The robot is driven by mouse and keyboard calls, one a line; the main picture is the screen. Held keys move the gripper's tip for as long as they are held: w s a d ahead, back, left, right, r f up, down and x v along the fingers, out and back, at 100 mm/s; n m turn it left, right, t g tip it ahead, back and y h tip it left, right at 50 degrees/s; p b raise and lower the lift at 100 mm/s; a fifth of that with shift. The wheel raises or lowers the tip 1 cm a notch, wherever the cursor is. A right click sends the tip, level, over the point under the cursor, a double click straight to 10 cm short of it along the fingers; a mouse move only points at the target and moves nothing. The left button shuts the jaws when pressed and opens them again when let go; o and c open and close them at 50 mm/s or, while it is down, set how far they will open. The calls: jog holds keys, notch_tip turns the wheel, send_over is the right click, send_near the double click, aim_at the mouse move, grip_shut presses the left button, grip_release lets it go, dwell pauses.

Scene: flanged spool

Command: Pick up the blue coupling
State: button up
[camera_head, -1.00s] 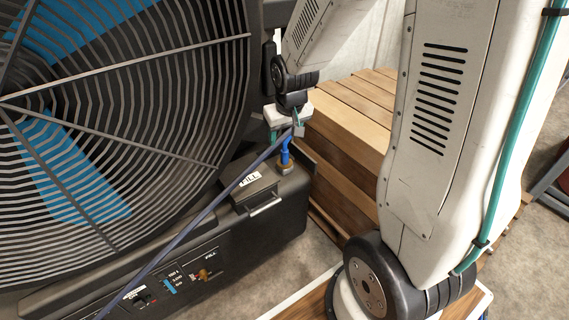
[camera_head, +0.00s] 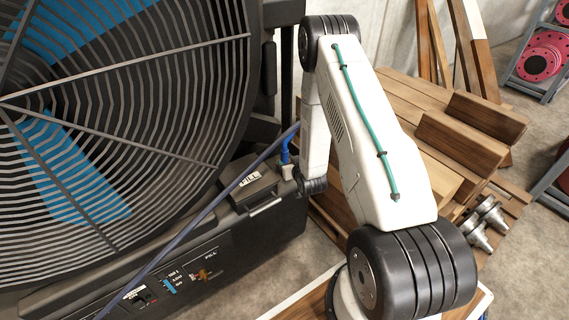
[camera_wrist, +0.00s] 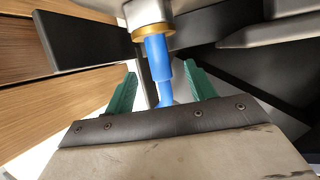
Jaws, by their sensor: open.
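The blue coupling (camera_wrist: 158,58) stands on a gold-coloured collar (camera_wrist: 154,29) in the wrist view, with its blue hose end running toward my palm. My gripper (camera_wrist: 160,69) is open, with one green finger on each side of the coupling and a visible gap on both sides. In the head view the coupling (camera_head: 285,152) shows upright on the dark fan housing, just left of my wrist. The fingers cannot be made out there, and the coupling's lower part is hidden.
A large fan grille (camera_head: 120,130) fills the left. Stacked timber (camera_head: 460,140) and metal fittings (camera_head: 484,220) lie on the right.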

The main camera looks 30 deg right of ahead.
aim_at(286, 158)
jog(key=x, duration=0.7)
jog(key=shift+w+d+f, duration=0.1)
jog(key=shift+w+d, duration=0.1)
grip_shut()
